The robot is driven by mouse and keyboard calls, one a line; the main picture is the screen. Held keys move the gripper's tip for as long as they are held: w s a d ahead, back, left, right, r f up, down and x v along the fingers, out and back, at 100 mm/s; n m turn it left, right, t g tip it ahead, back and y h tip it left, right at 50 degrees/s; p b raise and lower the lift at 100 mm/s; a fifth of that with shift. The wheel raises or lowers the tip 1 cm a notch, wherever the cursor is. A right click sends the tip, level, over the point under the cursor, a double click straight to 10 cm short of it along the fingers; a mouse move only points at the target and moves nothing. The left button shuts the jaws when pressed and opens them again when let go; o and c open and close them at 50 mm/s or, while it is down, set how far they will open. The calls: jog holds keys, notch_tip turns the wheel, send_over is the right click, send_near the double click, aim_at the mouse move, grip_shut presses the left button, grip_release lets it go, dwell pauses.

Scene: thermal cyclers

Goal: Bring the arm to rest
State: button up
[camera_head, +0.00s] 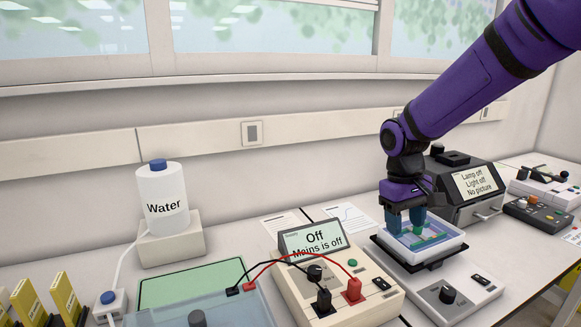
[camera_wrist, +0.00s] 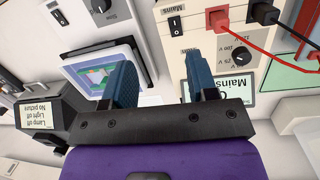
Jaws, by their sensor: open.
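My gripper (camera_head: 406,222) hangs from the purple arm with its blue fingers pointing down. In the head view it overlaps the shallow tray on the rocker-like device. In the wrist view my gripper (camera_wrist: 161,78) is open, with nothing between its fingers. There the gap between the fingers lies between the tray (camera_wrist: 134,52) and the power supply (camera_wrist: 210,50). The tray holds a blue-green piece, partly hidden by a finger. I cannot tell the height of the fingertips above the tray.
The power supply (camera_head: 357,298) reads "Off, Mains is off"; red and black leads run to a clear box (camera_head: 255,312). The grey imager (camera_head: 455,213) reads "Lamp off, Light off, No picture". A water bottle (camera_head: 163,190) stands left. The wall is behind; open air lies above the bench.

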jog(key=s+d+r+m+t, duration=0.1)
jog(key=s+d+r+t, duration=0.1)
jog(key=s+r, duration=0.2)
jog(key=s+d+r+m+t+y, duration=0.1)
jog(key=s+r, duration=0.3)
jog(key=s, duration=0.7)
jog(key=s+d+r+m+t, duration=0.1)
jog(key=s+d+r+t, duration=0.1)
jog(key=s, duration=0.5)
jog(key=shift+s+d+r+m+t, duration=0.35)
jog(key=shift+r+t, duration=0.35)
jog(key=shift+r, duration=0.55)
